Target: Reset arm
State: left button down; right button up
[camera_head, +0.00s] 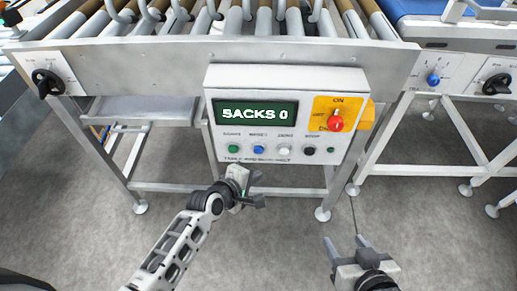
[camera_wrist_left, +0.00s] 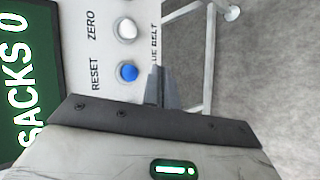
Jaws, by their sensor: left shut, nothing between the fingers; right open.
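The control box (camera_head: 275,78) is mounted on the front of the conveyor. Its display (camera_head: 254,112) reads "SACKS 0". Below are a green button (camera_head: 233,149), a blue button (camera_head: 258,149), a white button (camera_head: 284,150) and a black button (camera_head: 309,151). My left gripper (camera_head: 258,188) is shut and empty, just below the box. In the left wrist view its closed fingers (camera_wrist_left: 163,88) appear beside the blue button (camera_wrist_left: 128,73) labelled RESET; I cannot tell whether they touch the box. My right gripper (camera_head: 346,243) is open and empty, low at the right.
A red knob (camera_head: 336,122) on a yellow plate sits at the box's right. The roller conveyor (camera_head: 130,65) spans the back, with metal legs and braces below. Grey floor (camera_head: 270,250) lies open between my grippers.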

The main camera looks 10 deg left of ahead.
dwell(0.7)
pick_arm(q)
jog(key=s+a+r+m+g+y, duration=0.25)
jog(key=s+a+m, duration=0.2)
jog(key=s, duration=0.35)
jog(key=s+a+r+m+g+y, duration=0.1)
jog(key=s+a+r+m+g, duration=0.2)
jog(key=s+m, duration=0.35)
jog(key=s+a+r+m+g+y, duration=0.1)
jog(key=s+a+r+m+y, duration=0.1)
jog(key=s+a+r+m, duration=0.45)
jog(key=w+d+f+t+h, duration=0.3)
jog(key=d+f+t, duration=0.3)
jog(key=f, duration=0.4)
jog(key=shift+w+d+f+n, duration=0.3)
jog(key=shift+w+d+n, duration=0.15)
jog(key=shift+w+d, duration=0.3)
pick_arm(e)
jog(key=f, duration=0.1)
jog(key=d+f, duration=0.1)
jog(key=f, duration=0.1)
jog(key=shift+s, duration=0.2)
